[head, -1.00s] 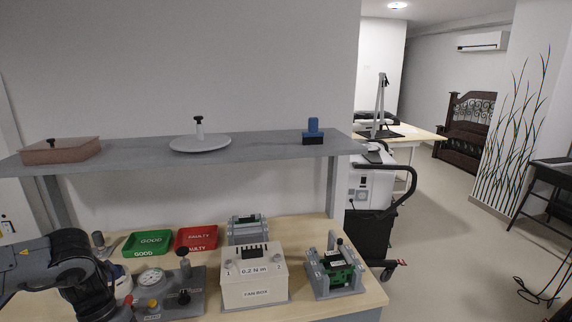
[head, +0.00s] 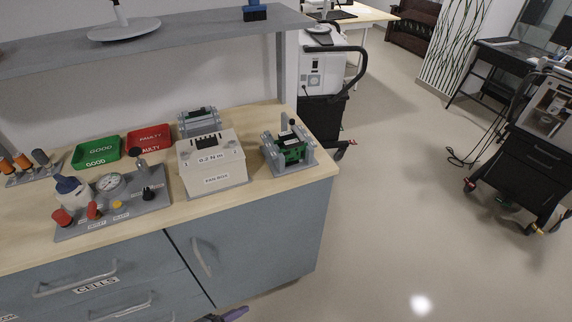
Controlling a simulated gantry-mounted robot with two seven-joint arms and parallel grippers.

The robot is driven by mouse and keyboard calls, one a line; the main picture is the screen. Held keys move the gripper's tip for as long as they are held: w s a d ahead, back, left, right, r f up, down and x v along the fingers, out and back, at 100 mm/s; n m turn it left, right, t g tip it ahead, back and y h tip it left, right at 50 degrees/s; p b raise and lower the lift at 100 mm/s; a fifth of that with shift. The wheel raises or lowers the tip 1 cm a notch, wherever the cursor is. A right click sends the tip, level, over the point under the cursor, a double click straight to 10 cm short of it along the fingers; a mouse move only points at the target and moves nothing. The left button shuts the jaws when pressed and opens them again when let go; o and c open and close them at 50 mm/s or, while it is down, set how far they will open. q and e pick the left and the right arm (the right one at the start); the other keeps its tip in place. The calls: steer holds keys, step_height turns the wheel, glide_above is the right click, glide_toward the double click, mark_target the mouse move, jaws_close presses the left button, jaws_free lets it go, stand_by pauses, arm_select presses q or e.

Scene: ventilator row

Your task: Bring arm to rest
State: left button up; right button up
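Neither gripper shows clearly in the head view. A small dark and purple part (head: 232,314) pokes in at the bottom edge, in front of the cabinet; I cannot tell what it belongs to. No arm is over the wooden bench top (head: 240,121). The white fan box (head: 212,170) stands on the bench, with a green-board fixture (head: 291,152) to its right. A grey test panel (head: 130,204) with a gauge and knobs is on its left.
The green GOOD tray (head: 97,151) and red FAULTY tray (head: 149,138) lie behind the panel. A grey shelf (head: 190,35) spans above. A black cart (head: 322,118) stands beyond the bench; another cart (head: 530,165) is far right. The floor between is clear.

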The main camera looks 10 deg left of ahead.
arm_select(q)
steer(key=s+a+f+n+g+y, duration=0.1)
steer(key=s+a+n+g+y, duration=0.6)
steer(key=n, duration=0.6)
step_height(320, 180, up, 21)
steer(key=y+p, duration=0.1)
steer(key=p, duration=2)
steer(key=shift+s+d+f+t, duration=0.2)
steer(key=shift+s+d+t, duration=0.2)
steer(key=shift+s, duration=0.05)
